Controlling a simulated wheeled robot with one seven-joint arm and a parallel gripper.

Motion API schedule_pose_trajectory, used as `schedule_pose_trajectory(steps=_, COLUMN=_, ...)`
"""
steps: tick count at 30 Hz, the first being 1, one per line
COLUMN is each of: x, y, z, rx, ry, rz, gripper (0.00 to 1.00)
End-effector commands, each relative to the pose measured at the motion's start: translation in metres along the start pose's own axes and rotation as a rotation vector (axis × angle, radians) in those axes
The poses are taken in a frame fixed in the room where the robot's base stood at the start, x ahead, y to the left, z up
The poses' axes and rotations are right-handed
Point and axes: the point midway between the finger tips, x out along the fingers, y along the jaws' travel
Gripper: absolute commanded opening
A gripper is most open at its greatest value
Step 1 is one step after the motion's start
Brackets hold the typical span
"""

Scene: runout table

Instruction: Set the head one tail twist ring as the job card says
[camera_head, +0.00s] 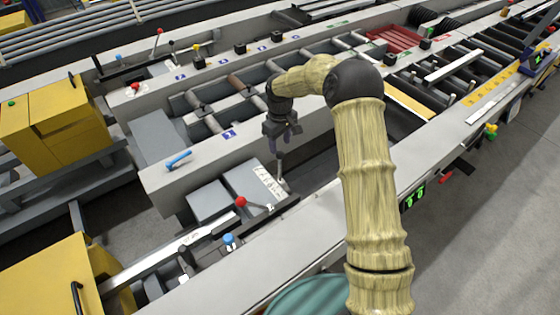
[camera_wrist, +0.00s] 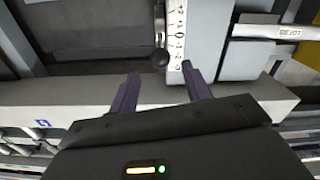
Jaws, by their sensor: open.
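My gripper (camera_head: 283,128) hangs over the machine frame near the grey covers in the head view. In the wrist view my gripper (camera_wrist: 163,80) has its two dark purple fingers wide apart and nothing between them. Just beyond the fingertips is a dark round knob (camera_wrist: 160,57) on a thin rod. Beside it is a white scale strip (camera_wrist: 177,30) with marks from +2 through 0 to about -3. The knob is nearest the minus end, but the exact setting cannot be read. In the head view a thin grey rod (camera_head: 280,167) stands below my gripper. I cannot make out the ring or job card.
A red-knobbed lever (camera_head: 241,202) and a blue knob (camera_head: 229,240) sit in front of the grey covers. A blue handle (camera_head: 178,160) lies on the pale rail to the left.

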Motion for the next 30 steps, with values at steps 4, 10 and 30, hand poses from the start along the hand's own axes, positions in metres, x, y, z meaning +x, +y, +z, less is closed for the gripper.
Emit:
schedule_pose_trajectory(steps=4, x=0.027, y=-0.001, z=0.001, rx=-0.002, ry=-0.003, rz=-0.003, gripper=0.48)
schedule_pose_trajectory(steps=10, x=0.062, y=-0.001, z=0.000, rx=-0.002, ry=-0.002, rz=-0.002, gripper=0.48)
schedule_pose_trajectory(steps=30, x=0.102, y=0.000, z=0.000, rx=-0.001, ry=0.001, rz=0.000, gripper=0.37)
